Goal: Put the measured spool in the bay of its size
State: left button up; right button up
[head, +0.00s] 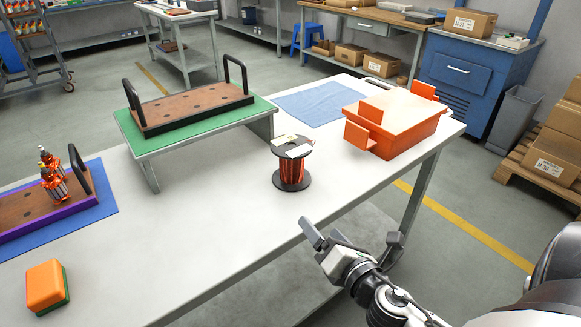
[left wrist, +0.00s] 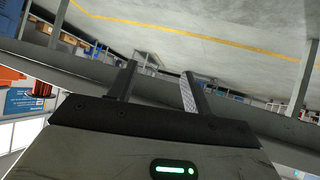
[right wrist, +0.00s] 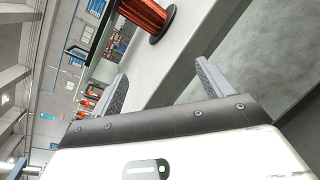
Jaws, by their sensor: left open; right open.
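A spool of copper-red wire with dark flanges (head: 292,170) stands upright on the white table, with a pale tag on its top flange. It also shows in the right wrist view (right wrist: 148,16) and, small, in the left wrist view (left wrist: 42,88). My right gripper (head: 352,238) is open and empty off the table's front edge, to the right of and nearer than the spool. My left gripper (left wrist: 157,72) is open and empty in its wrist view; it is out of the head view. No bay marked by size is clear to me.
A brown board with black handles (head: 190,106) sits on a green-topped stand (head: 148,143). An orange bin (head: 400,135) stands at right beside a blue cloth (head: 308,101). Armatures (head: 52,178) stand on a purple-edged board at left. An orange-green block (head: 46,287) lies in front.

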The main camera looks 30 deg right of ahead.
notch_tip(320, 180, up, 3)
jog(key=w+d+n+t, duration=0.2)
jog(key=n, duration=0.6)
jog(key=p, duration=0.2)
send_near(298, 169)
jog(key=shift+n, duration=0.3)
jog(key=w, duration=0.4)
jog(key=shift+w+a+r, duration=0.1)
jog(key=shift+w+r, duration=0.05)
jog(key=shift+r, duration=0.1)
jog(key=w, duration=0.3)
jog(key=w+d, duration=0.1)
jog(key=w, duration=0.1)
jog(key=shift+w+d+f, duration=0.1)
jog(key=shift+w+f, duration=0.05)
jog(key=shift+f, duration=0.2)
jog(key=shift+w, duration=0.5)
jog(key=c, duration=1.3)
pick_arm(q)
jog(key=shift+w+a+r, duration=0.15)
jog(key=shift+w+r, duration=0.1)
jog(key=shift+r, duration=0.25)
pick_arm(e)
jog(key=shift+d+r, duration=0.1)
jog(key=shift+r, duration=0.05)
grip_shut()
jog(key=shift+r, duration=0.1)
